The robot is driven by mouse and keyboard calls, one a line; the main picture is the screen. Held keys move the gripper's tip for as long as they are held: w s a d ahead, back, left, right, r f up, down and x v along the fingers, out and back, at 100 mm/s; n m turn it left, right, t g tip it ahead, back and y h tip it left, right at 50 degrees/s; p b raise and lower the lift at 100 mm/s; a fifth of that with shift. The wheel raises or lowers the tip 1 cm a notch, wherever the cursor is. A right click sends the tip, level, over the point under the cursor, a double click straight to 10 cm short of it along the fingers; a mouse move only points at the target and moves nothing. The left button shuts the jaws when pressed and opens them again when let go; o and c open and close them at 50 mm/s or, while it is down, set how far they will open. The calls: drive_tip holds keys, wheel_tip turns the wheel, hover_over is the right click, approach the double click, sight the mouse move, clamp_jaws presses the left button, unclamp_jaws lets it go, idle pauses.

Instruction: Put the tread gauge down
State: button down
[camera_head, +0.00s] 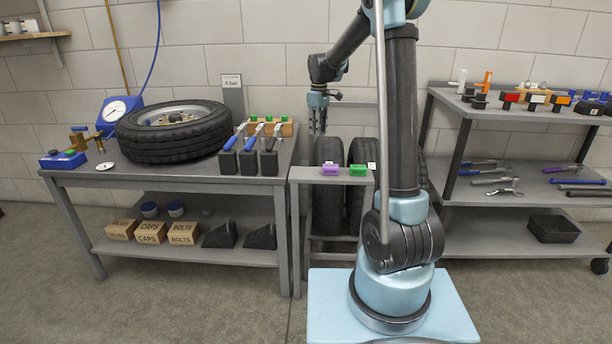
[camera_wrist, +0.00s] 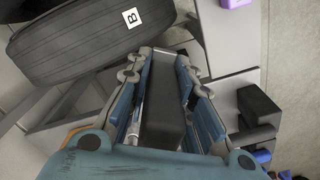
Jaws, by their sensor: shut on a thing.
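My gripper (camera_head: 318,126) hangs from the raised arm, pointing down above and left of the small grey stand (camera_head: 331,178). In the wrist view its fingers (camera_wrist: 168,75) are closed on a dark, block-like thing (camera_wrist: 168,115), which appears to be the tread gauge. Much of it is hidden between the fingers, and its markings cannot be read. In the head view the held thing is too small to make out. The stand's grey top also shows in the wrist view (camera_wrist: 228,40), to the right of the fingers and apart from them.
A purple block (camera_head: 330,169) and a green block (camera_head: 358,170) are on the stand. Tyres (camera_head: 327,205) stand behind it. The left bench (camera_head: 180,178) holds a lying tyre (camera_head: 172,135) and black blue-handled pieces (camera_head: 248,162). A tool shelf (camera_head: 520,187) is at right.

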sight(305, 173)
drive_tip(key=s+a+n, duration=0.5)
drive_tip(key=s+n, duration=0.1)
drive_tip(key=s, duration=0.6)
drive_tip(key=shift+n, duration=0.3)
drive_tip(key=shift+s+f, duration=0.15)
drive_tip(key=shift+f, duration=1.6)
drive_tip(key=shift+s+f, duration=0.15)
drive_tip(key=shift+f, duration=1.65)
drive_tip(key=shift+s+f, duration=0.15)
drive_tip(key=shift+f, duration=1.6)
drive_tip(key=c, duration=1.4)
unclamp_jaws()
drive_tip(key=shift+a+f, duration=0.1)
